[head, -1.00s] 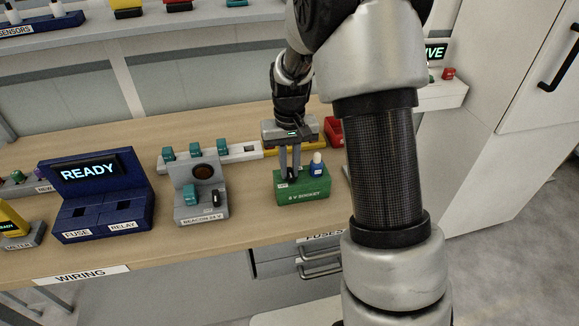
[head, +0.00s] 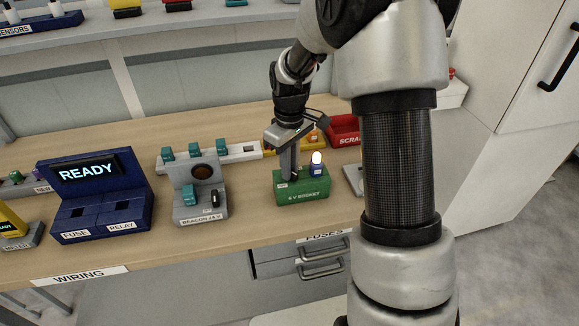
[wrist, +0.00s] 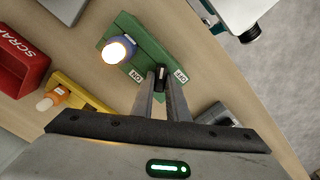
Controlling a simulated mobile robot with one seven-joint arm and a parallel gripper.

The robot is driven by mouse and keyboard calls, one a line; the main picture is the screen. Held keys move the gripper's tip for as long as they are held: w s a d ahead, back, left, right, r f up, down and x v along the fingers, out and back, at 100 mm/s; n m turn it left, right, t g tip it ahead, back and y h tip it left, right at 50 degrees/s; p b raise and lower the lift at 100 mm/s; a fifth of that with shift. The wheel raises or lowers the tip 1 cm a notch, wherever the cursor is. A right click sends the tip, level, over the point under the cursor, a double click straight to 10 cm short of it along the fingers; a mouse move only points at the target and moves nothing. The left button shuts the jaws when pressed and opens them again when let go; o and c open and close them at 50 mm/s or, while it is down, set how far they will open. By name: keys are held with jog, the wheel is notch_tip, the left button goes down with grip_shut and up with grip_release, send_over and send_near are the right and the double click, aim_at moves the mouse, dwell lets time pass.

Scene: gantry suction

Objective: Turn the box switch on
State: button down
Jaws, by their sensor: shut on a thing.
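The green box labelled as a socket (head: 315,196) stands on the bench in the head view; it also shows in the wrist view (wrist: 160,45). Its small black switch (wrist: 160,78) sits between labels reading ON and OFF. My gripper (head: 290,178) is over the box's left part, its fingers tilted and shut on the switch. In the wrist view the fingertips (wrist: 161,82) flank the switch, partly hiding it. A lamp in a blue base (head: 316,165) beside the switch glows bright white; its glow also shows in the wrist view (wrist: 117,50).
A grey beacon box (head: 203,205) with its own switch and a blue READY panel (head: 95,200) stand to the left. A red scrap bin (head: 344,131) and a yellow holder (wrist: 85,90) are behind the green box. Bare bench lies between the boxes.

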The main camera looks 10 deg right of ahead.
jog(key=shift+w+n+p, duration=0.1)
jog(key=shift+n+p, duration=0.25)
jog(key=shift+n, duration=1.95)
jog(key=c, duration=1.7)
grip_release()
jog(key=shift+r, duration=0.15)
notch_tip(320, 180, up, 17)
jog(key=shift+r, duration=0.1)
